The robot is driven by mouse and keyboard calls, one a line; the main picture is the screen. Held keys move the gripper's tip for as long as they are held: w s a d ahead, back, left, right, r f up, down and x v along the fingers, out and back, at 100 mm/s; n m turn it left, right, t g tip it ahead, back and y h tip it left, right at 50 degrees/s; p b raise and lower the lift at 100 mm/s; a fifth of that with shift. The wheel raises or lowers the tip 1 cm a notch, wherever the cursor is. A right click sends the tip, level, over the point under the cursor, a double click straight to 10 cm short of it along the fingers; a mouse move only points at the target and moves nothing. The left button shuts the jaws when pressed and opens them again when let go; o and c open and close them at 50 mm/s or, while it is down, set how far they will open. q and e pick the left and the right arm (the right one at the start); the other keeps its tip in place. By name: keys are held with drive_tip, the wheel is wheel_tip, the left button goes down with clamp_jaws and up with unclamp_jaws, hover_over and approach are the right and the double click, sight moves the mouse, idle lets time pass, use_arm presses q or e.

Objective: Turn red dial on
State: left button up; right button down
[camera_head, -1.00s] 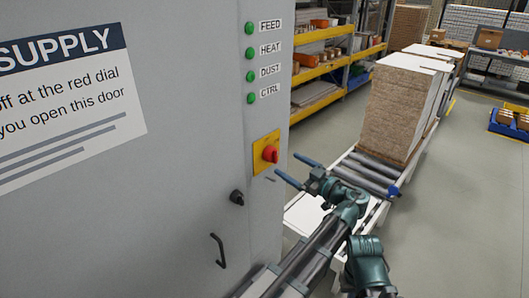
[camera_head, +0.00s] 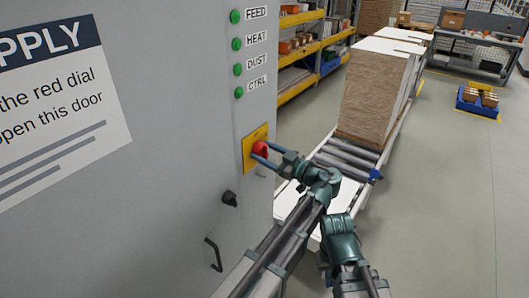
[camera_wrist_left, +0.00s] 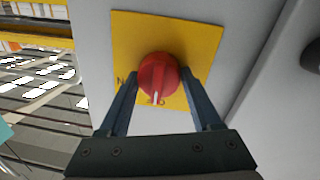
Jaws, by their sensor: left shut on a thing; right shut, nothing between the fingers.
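The red dial (camera_head: 261,147) sits on a yellow plate (camera_head: 249,160) on the grey cabinet's side. In the left wrist view the dial (camera_wrist_left: 158,74) is between the two fingers, its white pointer mark toward the bottom of the picture. An "N" shows on the yellow plate (camera_wrist_left: 190,35) to the left of the dial; lettering near the pointer is partly hidden. My left gripper (camera_head: 262,152) is shut on the dial, one finger on each side. My right gripper's fingers do not show.
The cabinet (camera_head: 180,190) fills the left, with a black lock knob (camera_head: 229,198), a door handle (camera_head: 213,254) and several green lamps (camera_head: 238,69). A roller conveyor (camera_head: 345,160) with stacked boards (camera_head: 372,95) stands beyond my left arm. Open floor (camera_head: 450,210) lies to the right.

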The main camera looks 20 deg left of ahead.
use_arm(q)
drive_tip(key=c, duration=0.5)
drive_tip(key=shift+m, duration=0.3)
drive_tip(key=m, duration=0.3)
drive_tip(key=shift+r+m+p, duration=0.1)
drive_tip(key=shift+m+p, duration=0.2)
drive_tip(key=shift+p, duration=0.1)
drive_tip(key=m, duration=0.4)
drive_tip(key=shift+w+d+g+p, duration=0.1)
drive_tip(key=shift+w+g+p, duration=0.05)
drive_tip(key=shift+g+p, duration=0.15)
drive_tip(key=m, duration=0.4)
drive_tip(key=shift+m, duration=0.3)
drive_tip(key=shift+w+m+g, duration=0.1)
drive_tip(key=shift+m+g, duration=0.4)
drive_tip(key=shift+m, duration=1.5)
